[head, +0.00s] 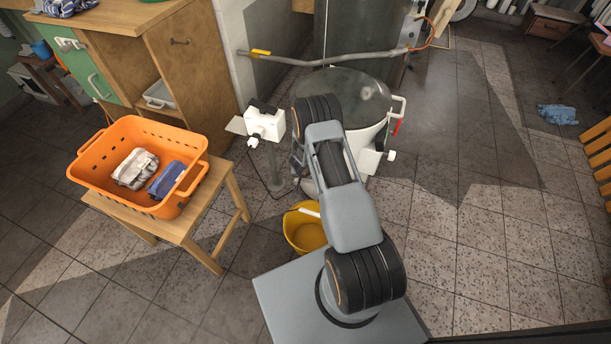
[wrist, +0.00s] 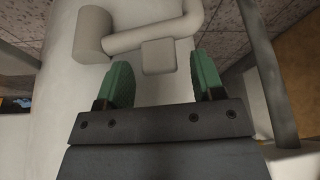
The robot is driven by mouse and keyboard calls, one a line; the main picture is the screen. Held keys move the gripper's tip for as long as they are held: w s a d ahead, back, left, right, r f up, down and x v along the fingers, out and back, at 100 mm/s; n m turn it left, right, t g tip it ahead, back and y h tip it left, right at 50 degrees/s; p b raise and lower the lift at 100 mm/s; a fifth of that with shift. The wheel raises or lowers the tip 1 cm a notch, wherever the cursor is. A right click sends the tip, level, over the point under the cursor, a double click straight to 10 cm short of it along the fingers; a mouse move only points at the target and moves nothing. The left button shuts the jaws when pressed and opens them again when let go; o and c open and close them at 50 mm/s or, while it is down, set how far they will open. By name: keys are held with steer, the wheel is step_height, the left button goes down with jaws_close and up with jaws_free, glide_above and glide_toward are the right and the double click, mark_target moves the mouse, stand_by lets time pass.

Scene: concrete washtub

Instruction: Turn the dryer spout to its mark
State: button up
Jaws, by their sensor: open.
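The dryer is a white drum with a grey, see-through lid (head: 345,97), standing behind my arm in the head view. In the wrist view its pale wall (wrist: 60,100) fills much of the picture. A bent pale pipe (wrist: 150,38), which looks like the spout, crosses the top, with a thick round end at left and a small block (wrist: 158,56) below it. My gripper (wrist: 163,80) is open, its green fingertips apart below the pipe, the block showing between and beyond them. Nothing is seen held. I cannot make out the mark. My arm hides most of the gripper in the head view.
A yellow bucket (head: 305,232) stands on the floor close left of my arm. An orange basket (head: 190,143) with cloths stands on a wooden stool (head: 205,232). A white box (head: 265,122) on a post is left of the dryer. A grey pipe (head: 330,60) runs behind it. The right floor is mostly clear.

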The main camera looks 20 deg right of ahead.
steer(key=shift+f, duration=0.15)
jaws_close()
stand_by(0.6)
